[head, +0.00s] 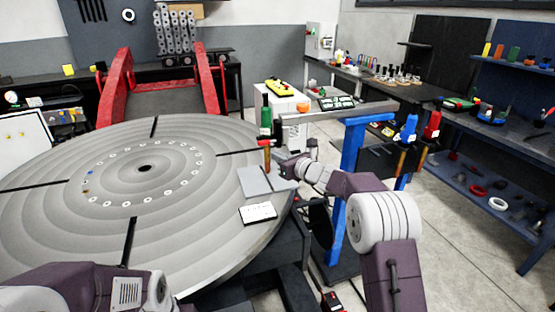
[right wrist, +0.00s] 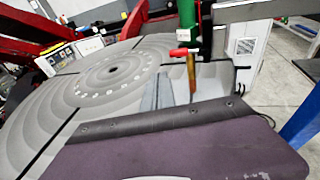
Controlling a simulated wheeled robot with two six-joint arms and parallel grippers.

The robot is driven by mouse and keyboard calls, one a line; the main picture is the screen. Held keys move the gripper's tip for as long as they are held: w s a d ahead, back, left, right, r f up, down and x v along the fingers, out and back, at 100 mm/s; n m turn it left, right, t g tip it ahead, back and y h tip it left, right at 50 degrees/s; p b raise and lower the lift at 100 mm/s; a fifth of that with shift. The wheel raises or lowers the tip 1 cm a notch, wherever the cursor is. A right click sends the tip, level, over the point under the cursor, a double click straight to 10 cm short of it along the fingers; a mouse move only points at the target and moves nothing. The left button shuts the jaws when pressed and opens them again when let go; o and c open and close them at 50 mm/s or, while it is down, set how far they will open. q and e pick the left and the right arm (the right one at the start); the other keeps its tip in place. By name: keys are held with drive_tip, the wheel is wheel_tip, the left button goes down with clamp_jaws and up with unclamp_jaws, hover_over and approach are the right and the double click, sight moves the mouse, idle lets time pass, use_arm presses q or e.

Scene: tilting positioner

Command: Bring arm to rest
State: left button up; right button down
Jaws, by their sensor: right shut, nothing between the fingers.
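My right arm reaches in from the lower right in the head view, its purple and white links bent toward the turntable's right edge. My right gripper (head: 284,158) is at the arm's far end, small and partly hidden, just right of a green torch. It is shut and empty.
The round grey turntable (head: 60,200) lies close on the left, with grey plates (head: 255,182) and a white card (head: 258,213) near its right edge. The green torch (head: 266,118) hangs there, also in the right wrist view (right wrist: 188,20). A blue stand (head: 351,150) is behind my right arm.

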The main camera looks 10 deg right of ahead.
drive_tip(key=s+a+r+n+g, duration=0.1)
drive_tip(key=s+a+r+n, duration=0.25)
drive_tip(key=s, duration=0.25)
drive_tip(key=s+f+n+g+h, duration=0.1)
drive_tip(key=s+f+n+g, duration=0.3)
drive_tip(key=s, duration=0.4)
drive_tip(key=s+f+n+g, duration=0.2)
drive_tip(key=s+f+n, duration=0.3)
drive_tip(key=s+f, duration=0.2)
drive_tip(key=s+d+f+n+g+h, duration=0.3)
drive_tip(key=s+d+f+n, duration=0.2)
drive_tip(key=s+n, duration=0.4)
drive_tip(key=s+d+f+n+g+h, duration=0.2)
drive_tip(key=s+d+f+n, duration=0.4)
drive_tip(key=s, duration=0.6)
wheel_tip(320, 180, down, 2)
drive_tip(key=n+h, duration=0.1)
drive_tip(key=n, duration=0.1)
drive_tip(key=shift+s+d+n+g, duration=0.3)
drive_tip(key=shift+n+g, duration=0.05)
drive_tip(key=shift+g, duration=0.05)
